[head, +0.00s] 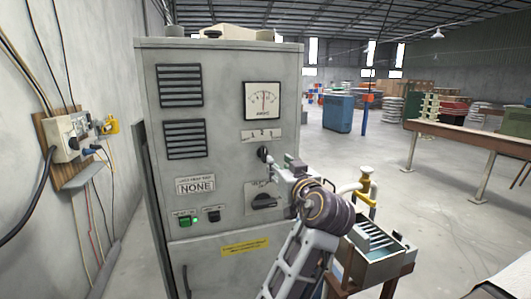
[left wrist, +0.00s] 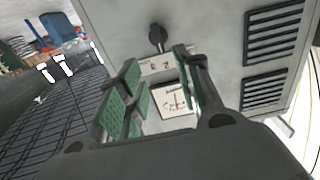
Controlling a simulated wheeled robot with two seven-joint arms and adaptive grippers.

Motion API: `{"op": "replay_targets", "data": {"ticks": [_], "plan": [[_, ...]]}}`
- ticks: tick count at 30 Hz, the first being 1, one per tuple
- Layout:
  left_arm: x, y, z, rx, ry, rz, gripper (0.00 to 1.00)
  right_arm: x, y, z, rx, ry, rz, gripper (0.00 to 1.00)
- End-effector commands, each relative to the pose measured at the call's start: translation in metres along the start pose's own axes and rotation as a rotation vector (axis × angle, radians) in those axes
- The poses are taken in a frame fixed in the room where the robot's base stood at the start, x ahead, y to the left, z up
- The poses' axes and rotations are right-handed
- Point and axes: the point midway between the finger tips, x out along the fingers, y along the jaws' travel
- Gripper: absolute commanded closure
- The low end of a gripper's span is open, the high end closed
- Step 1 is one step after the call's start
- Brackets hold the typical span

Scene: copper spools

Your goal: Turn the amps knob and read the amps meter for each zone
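The amps meter (head: 262,99) is a white square dial high on the front of a grey cabinet. Its needle stands near the middle; the scale numbers are too small to read. It also shows between my fingers in the left wrist view (left wrist: 172,100). The black amps knob (head: 263,152) sits below it under a small number plate (head: 262,135). The knob also shows in the left wrist view (left wrist: 157,38), just beyond the fingertips. My left gripper (head: 287,162) is open, its green-padded fingers (left wrist: 157,63) apart and empty, close to the knob. My right gripper is not in view.
A larger black switch (head: 264,201) sits lower on the cabinet (head: 226,70), near a lit green button (head: 185,221) and a "NONE" plate (head: 196,186). A grey tray (head: 372,262) stands on a stand at right. A long bench (head: 470,135) is farther back; floor between is open.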

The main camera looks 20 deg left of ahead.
Motion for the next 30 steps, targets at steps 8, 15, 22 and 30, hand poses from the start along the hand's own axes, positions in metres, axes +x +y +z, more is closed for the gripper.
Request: {"op": "replay_targets", "data": {"ticks": [8, 15, 22, 30], "plan": [[0.012, 0.000, -0.001, 0.003, 0.000, -0.001, 0.65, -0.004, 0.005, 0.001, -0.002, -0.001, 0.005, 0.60], [0.038, 0.000, -0.002, 0.003, 0.000, -0.002, 0.65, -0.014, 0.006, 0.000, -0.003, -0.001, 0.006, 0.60], [0.069, 0.000, -0.002, 0.004, 0.000, -0.002, 0.65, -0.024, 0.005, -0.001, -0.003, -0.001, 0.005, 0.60], [0.104, 0.000, -0.002, 0.004, 0.000, -0.001, 0.65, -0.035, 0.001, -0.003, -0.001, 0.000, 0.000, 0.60]]}}
